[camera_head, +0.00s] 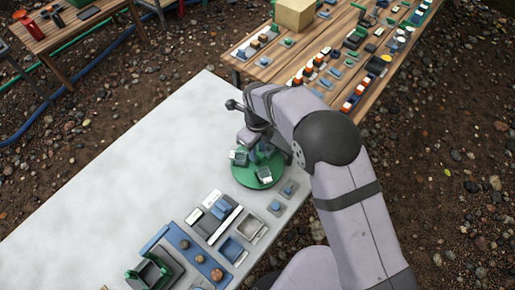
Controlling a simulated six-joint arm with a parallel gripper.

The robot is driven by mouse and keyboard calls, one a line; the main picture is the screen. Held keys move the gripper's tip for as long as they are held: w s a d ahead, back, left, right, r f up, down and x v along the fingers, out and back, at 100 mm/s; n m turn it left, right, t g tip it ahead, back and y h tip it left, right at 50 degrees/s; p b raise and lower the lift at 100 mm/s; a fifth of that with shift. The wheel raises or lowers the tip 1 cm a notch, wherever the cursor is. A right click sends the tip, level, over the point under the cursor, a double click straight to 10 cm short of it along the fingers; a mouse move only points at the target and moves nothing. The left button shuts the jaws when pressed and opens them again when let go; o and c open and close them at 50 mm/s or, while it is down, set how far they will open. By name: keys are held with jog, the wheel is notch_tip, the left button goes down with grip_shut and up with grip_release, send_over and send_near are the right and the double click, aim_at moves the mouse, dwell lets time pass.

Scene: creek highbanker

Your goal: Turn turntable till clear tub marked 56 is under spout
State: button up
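The green round turntable (262,176) sits near the right edge of the pale table. Small tubs stand on it, one a grey-and-white tub (239,158) at its left side. No number is legible, so I cannot tell which tub is marked 56. My gripper (252,150) is over the turntable among the tubs, small and partly hidden by my arm. I cannot tell whether it is open or touching anything. A dark fitting with a knob (235,105) shows above and left of the turntable. I cannot tell whether it is the spout.
Blue and grey trays (244,226) and a dark green holder (150,272) lie at the table's near end. Small blue-topped blocks (276,206) sit close to the turntable. The left of the pale table (110,185) is clear. A wooden table (385,85) full of small parts stands behind.

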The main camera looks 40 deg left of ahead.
jog(key=shift+r, duration=0.1)
jog(key=shift+r+p, duration=2.45)
jog(key=shift+r, duration=1)
